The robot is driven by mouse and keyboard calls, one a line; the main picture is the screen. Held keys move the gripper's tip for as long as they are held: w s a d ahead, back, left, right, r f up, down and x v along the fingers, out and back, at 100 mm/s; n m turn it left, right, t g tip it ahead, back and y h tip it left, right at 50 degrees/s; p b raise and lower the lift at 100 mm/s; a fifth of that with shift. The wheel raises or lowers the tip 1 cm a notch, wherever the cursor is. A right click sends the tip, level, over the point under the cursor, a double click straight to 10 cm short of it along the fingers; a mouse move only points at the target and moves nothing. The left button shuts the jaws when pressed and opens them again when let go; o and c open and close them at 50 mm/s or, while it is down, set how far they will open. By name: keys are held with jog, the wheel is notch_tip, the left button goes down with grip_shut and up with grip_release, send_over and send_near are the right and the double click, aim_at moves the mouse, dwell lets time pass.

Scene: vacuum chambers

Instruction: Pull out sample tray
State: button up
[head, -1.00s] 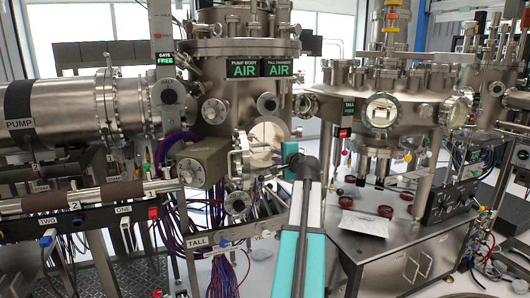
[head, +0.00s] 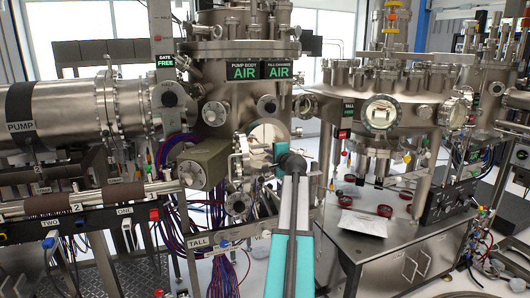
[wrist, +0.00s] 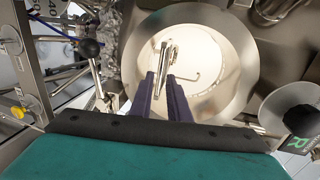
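The round chamber port (wrist: 228,90) stands open in the wrist view, with a pale interior. It also shows in the head view (head: 262,134). Inside it is a bright metal handle-like piece (wrist: 166,48) with a thin bent rod to its right; I take this to be part of the sample tray, but the tray's body is not clear. My gripper (wrist: 162,77) points into the port, its two dark fingers apart. The metal piece lies in line with the gap between them; I see no clear grip on it. In the head view my arm hides the fingers.
A dark round knob (wrist: 302,120) is close at the port's right in the wrist view. A black ball-ended lever (wrist: 90,48) and rods are at left. In the head view a boxy valve unit (head: 203,165) stands left of the port, and a metal cabinet (head: 385,255) stands at right.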

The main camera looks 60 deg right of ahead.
jog(key=shift+p+x, duration=0.85)
jog(key=shift+x, duration=2.05)
grip_shut()
